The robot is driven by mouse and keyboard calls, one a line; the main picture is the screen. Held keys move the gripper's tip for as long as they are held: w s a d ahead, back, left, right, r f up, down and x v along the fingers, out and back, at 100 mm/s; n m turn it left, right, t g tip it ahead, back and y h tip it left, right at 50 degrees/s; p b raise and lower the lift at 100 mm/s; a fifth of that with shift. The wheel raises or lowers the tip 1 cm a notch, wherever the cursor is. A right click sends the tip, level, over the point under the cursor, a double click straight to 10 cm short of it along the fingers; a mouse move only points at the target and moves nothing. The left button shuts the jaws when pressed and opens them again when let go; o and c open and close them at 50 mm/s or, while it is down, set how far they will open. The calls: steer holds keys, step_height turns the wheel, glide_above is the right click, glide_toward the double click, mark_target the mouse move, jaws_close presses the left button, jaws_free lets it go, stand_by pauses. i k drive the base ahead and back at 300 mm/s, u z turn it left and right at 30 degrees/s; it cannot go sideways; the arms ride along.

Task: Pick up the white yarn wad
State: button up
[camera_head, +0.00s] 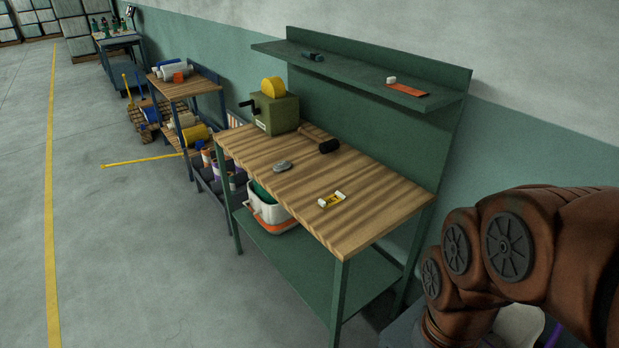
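A small white lump (391,80) sits on the upper green shelf (350,75), next to a flat orange-red piece (407,90). A small yellow item (332,200) with white pieces at its ends lies on the wooden bench top (370,212), near the front right. Both white things are too small here to tell which is the yarn wad. My brown arm fills the lower right, to the right of the bench. My gripper is outside the view.
The bench also holds a grey lump (283,166), a black-headed tool (328,146) and a green machine with a yellow wheel (275,111). A white bucket (268,211) stands on the lower shelf. Carts stand further left. The floor (130,260) at left is open.

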mark_target(284, 165)
steer(key=u, duration=0.8)
steer(key=i, duration=0.7)
steer(key=u, duration=1)
steer(key=i, duration=0.85)
steer(key=z, duration=0.55)
steer(key=i, duration=0.7)
steer(key=z, duration=0.65)
